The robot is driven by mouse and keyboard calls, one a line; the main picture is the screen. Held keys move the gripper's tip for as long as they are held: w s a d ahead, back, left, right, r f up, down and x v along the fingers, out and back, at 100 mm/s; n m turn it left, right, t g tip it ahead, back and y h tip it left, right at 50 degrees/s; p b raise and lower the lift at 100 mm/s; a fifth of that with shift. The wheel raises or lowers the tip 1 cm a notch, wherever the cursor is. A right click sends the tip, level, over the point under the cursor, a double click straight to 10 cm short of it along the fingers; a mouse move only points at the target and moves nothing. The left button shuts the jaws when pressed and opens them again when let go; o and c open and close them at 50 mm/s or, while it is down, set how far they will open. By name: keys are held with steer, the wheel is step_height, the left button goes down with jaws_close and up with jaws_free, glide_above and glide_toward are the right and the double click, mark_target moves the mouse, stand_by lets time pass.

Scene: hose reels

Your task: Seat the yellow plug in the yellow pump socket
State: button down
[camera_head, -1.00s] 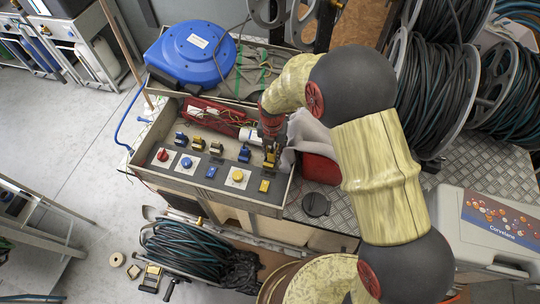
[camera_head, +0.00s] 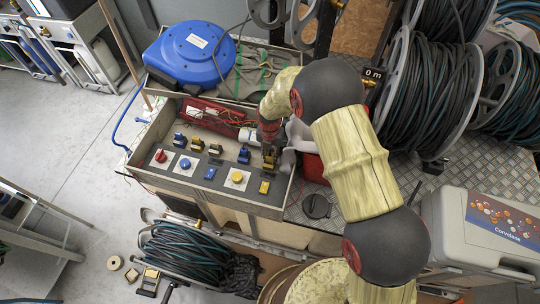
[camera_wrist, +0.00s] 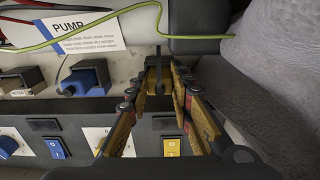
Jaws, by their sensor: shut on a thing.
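My gripper (camera_head: 268,158) is over the right end of the control panel (camera_head: 275,203). In the wrist view its two yellow-padded fingers (camera_wrist: 158,92) close on a dark plug with yellow edges (camera_wrist: 158,76), which I take to be the yellow plug. The plug is at the right end of the socket row, right of a blue socket (camera_wrist: 88,77) and below the white PUMP label (camera_wrist: 88,32). The fingers and plug hide the yellow pump socket, so I cannot tell whether the plug is in it or only at its mouth.
A yellow rocker switch (camera_wrist: 171,146) and a blue one (camera_wrist: 56,148) lie on the panel's front. A yellow-green wire (camera_wrist: 108,18) crosses above the fingers. Grey cloth (camera_wrist: 270,70) lies close on the right. A blue reel (camera_head: 190,54) stands behind the panel.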

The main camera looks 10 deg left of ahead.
mark_target(270, 155)
steer(key=shift+f, duration=0.15)
steer(key=c, duration=1.6)
jaws_free()
steer(key=shift+c, duration=0.2)
steer(key=shift+o, duration=0.3)
step_height(270, 155, up, 12)
steer(key=p, duration=0.2)
steer(key=shift+r, duration=0.2)
